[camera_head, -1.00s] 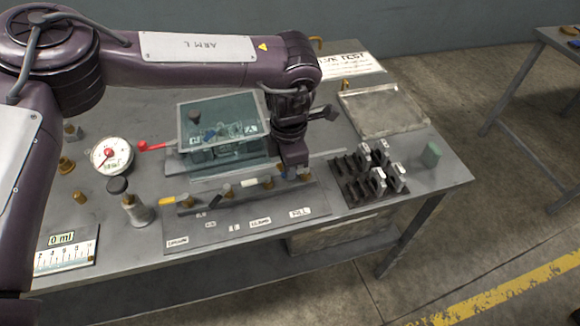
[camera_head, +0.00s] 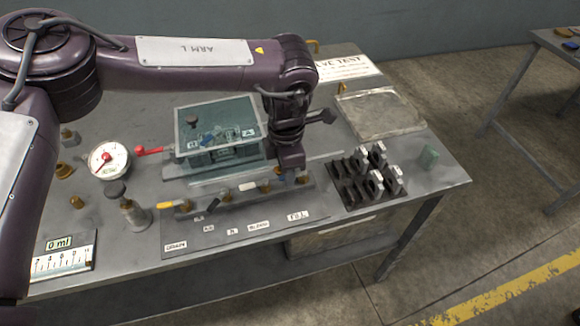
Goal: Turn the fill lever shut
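The valve row (camera_head: 228,197) on the bench has brass valves with small levers above a plate with labels. The FILL label (camera_head: 298,215) is at its right end. The brass fill valve (camera_head: 303,178) is partly hidden by my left gripper (camera_head: 287,170), which points down over that end of the row. The fill lever cannot be made out behind the gripper. I cannot tell whether the fingers are open, shut or touching the lever. My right gripper is not in view.
A clear lidded box (camera_head: 218,135) stands behind the row. A dial gauge (camera_head: 108,160) with a red handle (camera_head: 150,151) is left. A 0 ml scale (camera_head: 62,262) lies front left.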

